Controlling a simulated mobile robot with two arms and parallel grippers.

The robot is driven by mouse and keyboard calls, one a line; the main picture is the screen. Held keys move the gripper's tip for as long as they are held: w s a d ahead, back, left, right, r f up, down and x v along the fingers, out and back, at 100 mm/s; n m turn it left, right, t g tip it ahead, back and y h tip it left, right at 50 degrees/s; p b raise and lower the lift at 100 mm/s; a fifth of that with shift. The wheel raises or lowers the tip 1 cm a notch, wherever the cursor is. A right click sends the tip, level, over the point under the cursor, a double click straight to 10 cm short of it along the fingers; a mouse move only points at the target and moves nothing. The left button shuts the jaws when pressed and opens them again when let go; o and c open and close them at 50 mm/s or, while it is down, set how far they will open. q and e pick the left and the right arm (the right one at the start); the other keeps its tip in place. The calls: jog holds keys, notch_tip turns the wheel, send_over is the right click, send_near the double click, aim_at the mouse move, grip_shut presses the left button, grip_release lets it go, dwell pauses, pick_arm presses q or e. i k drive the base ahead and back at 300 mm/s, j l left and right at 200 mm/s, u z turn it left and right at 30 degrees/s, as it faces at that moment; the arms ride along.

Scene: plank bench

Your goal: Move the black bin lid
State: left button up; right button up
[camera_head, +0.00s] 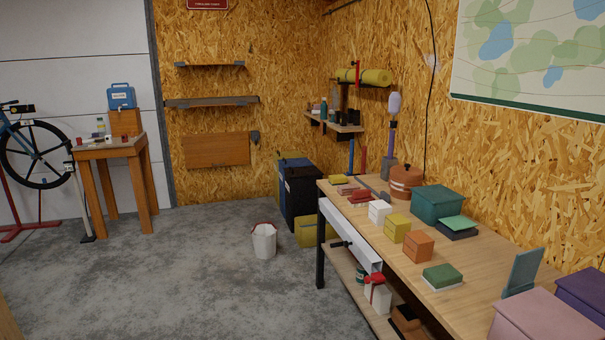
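A tall black bin (301,203) stands on the floor in the back corner, just beyond the far end of the plank bench (478,270). Its dark lid (302,171) appears to lie on top; at this size I cannot tell whether it is fully seated. A dark blue and yellow container (291,161) stands right behind the bin and partly merges with it. Neither of my grippers is in view.
The bench on the right carries several small boxes, a teal box (437,202) and a brown pot (405,181). A white bucket (264,241) stands on the floor before the bin. A yellow box (308,232) sits beside the bin.

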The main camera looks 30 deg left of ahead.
aim_at(309, 171)
jog(key=i+j+u, duration=0.85)
jog(key=i+u, duration=0.7)
jog(key=i, duration=1.8)
jog(key=i+j+u, duration=0.1)
jog(key=i+u, duration=0.15)
jog(key=i, duration=0.45)
jog(key=i+u, duration=0.3)
jog(key=i, duration=0.4)
jog(key=i+l+u, duration=0.25)
jog(key=i, duration=0.45)
jog(key=i+z, duration=0.3)
jog(key=i, duration=0.15)
jog(key=i+z, duration=0.35)
jog(key=i+j+z, duration=0.3)
jog(key=i, duration=0.25)
jog(key=i+j+z, duration=0.15)
jog(key=i+z, duration=0.2)
jog(key=i, duration=0.1)
